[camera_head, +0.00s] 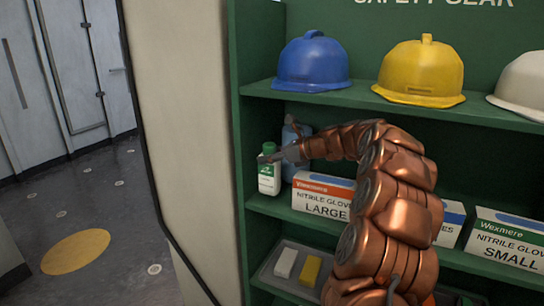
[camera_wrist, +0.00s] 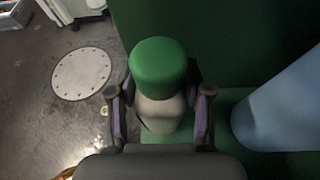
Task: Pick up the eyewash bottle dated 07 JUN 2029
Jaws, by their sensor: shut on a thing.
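A small white bottle (camera_head: 268,185) with a green cap and a green label stands upright at the left end of the middle shelf. I cannot read a date on it. My gripper (camera_head: 272,157) reaches it from the right. In the wrist view my gripper (camera_wrist: 160,108) has a finger on each side of the bottle (camera_wrist: 160,115), just below its round green cap, and is shut on it. A pale blue bottle (camera_head: 291,135) stands right behind it, partly hidden by my gripper; in the wrist view it is at the right (camera_wrist: 285,105).
Boxes of nitrile gloves (camera_head: 322,197) stand right of the bottles. Blue (camera_head: 312,65), yellow (camera_head: 421,72) and white helmets (camera_head: 520,85) sit on the shelf above. A grey tray (camera_head: 300,280) lies below. The green side panel (camera_head: 240,180) is close on the left.

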